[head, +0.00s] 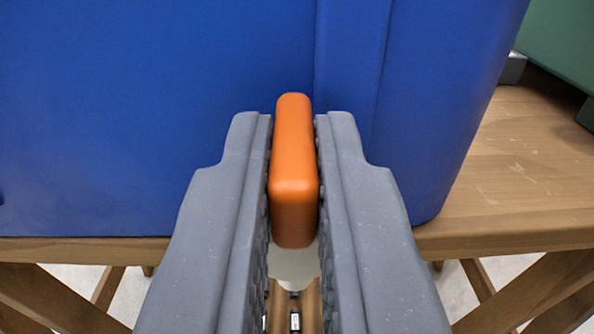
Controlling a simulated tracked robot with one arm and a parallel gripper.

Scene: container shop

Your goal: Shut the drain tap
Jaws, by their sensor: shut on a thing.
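The drain tap's orange handle (293,170) stands upright in the middle of the head view, in front of a large blue container (150,120). My gripper (293,185) is shut on the orange handle, with one grey finger on each side of it. The handle's long side points away from me toward the blue wall.
The blue container stands on a wooden table (530,165) with its front edge below the container. A green object (560,40) stands at the back right. Wooden legs and braces (545,290) show under the table. Bare tabletop lies to the right.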

